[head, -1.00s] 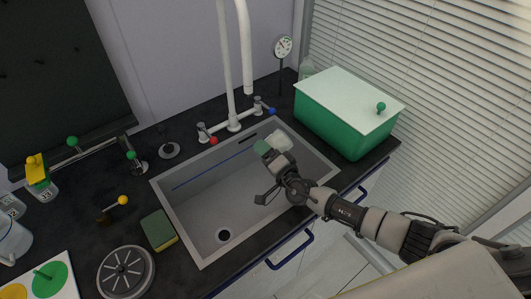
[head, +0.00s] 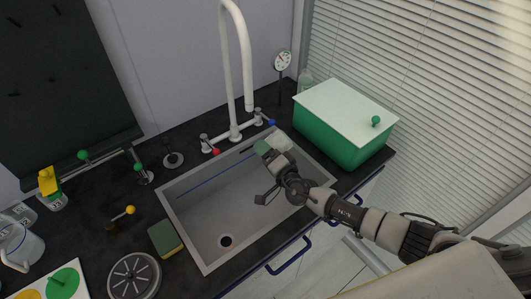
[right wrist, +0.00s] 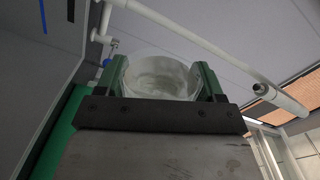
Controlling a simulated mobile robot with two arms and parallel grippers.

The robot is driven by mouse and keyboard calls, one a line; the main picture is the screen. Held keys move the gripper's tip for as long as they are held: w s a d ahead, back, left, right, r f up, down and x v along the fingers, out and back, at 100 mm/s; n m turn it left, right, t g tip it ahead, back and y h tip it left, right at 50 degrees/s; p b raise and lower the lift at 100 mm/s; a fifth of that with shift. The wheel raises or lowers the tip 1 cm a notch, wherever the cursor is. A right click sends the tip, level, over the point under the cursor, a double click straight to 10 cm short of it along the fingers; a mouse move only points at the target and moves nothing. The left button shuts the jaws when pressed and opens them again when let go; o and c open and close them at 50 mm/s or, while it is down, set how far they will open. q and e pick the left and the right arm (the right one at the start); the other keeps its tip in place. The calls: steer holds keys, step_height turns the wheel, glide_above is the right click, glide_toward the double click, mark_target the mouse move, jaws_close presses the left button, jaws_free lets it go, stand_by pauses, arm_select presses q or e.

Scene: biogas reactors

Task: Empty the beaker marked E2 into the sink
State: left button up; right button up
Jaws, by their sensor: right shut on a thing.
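My right gripper (head: 270,150) is over the back right part of the grey sink (head: 200,222). Its green fingers are shut on a clear, whitish beaker (head: 280,141). The right wrist view shows the beaker (right wrist: 160,76) between both fingers of the gripper (right wrist: 165,85), with its round rim and inside partly visible. No E2 mark can be read on it, and I cannot tell its exact tilt or what is in it. The sink's drain is at the front left of its floor, clear of the gripper. My left gripper is not in view.
A white tap (head: 247,75) with red and blue handles stands behind the sink. A green box with a white lid (head: 345,105) stands right of it, close to the held beaker. A sponge (head: 165,238) lies at the left rim. A clear jug (head: 20,248) stands far left.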

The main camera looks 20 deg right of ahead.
steer(key=shift+r, duration=0.45)
steer(key=shift+m, duration=0.6)
steer(key=shift+m+b, duration=0.65)
steer(key=shift+m, duration=0.45)
steer(key=shift+r+m+b, duration=0.15)
steer(key=shift+m+b, duration=0.15)
steer(key=shift+m, duration=0.9)
steer(key=m, duration=0.2)
steer(key=m+b, duration=0.1)
steer(key=m, duration=0.2)
steer(key=shift+r, duration=0.4)
steer(key=m, duration=0.3)
steer(key=r+m, duration=0.1)
steer(key=m, duration=0.7)
steer(key=shift+r+m, duration=0.3)
steer(key=shift+r, duration=0.1)
